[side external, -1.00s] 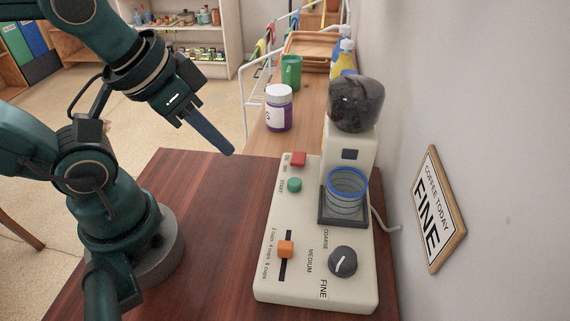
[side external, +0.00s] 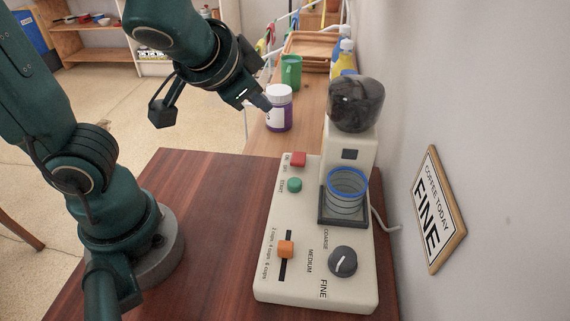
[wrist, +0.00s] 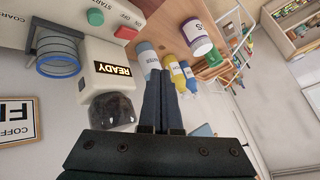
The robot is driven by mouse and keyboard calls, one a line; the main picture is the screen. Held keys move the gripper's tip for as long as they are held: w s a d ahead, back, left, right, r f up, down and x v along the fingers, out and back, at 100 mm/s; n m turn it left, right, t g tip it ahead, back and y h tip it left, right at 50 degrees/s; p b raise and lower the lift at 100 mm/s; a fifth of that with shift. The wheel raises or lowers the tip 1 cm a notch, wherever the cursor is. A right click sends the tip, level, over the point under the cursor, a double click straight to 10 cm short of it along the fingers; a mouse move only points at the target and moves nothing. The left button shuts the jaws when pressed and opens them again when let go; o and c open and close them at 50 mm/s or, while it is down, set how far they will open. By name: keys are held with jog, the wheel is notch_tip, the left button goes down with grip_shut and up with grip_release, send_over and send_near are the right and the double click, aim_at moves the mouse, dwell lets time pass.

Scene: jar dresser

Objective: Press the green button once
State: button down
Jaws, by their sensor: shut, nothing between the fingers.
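The green button (side external: 295,185) sits on the cream coffee grinder's base (side external: 270,290), just in front of the red button (side external: 298,158). My gripper (side external: 266,106) is shut and empty. In the side view it is raised behind and left of the buttons, its tip overlapping the purple-labelled jar (side external: 280,118) in the picture. In the wrist view the shut fingers (wrist: 162,74) point toward bottles, and the green button (wrist: 96,17) shows at the upper left, clear of them. The red button (wrist: 125,32) is beside it. The gripper touches neither button.
The grinder has a dark bean hopper (side external: 356,104), a blue-rimmed glass cup (side external: 347,190), an orange slider (side external: 286,249) and a dark dial (side external: 343,261). Its display reads READY (wrist: 113,69). A green mug (side external: 291,72) stands behind the jar. A wall sign (side external: 438,210) reads FINE.

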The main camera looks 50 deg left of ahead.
aim_at(290, 185)
jog(key=w+d+f+m+h, duration=0.1)
jog(key=d+m, duration=0.2)
jog(key=d, duration=0.2)
jog(key=shift+w+d+f+m+t, duration=0.25)
jog(key=shift+d+m+t, duration=0.05)
jog(key=shift+d+t, duration=0.1)
jog(key=shift+f, duration=4.4)
jog(key=shift+a+f, duration=0.1)
jog(key=shift+f, duration=0.3)
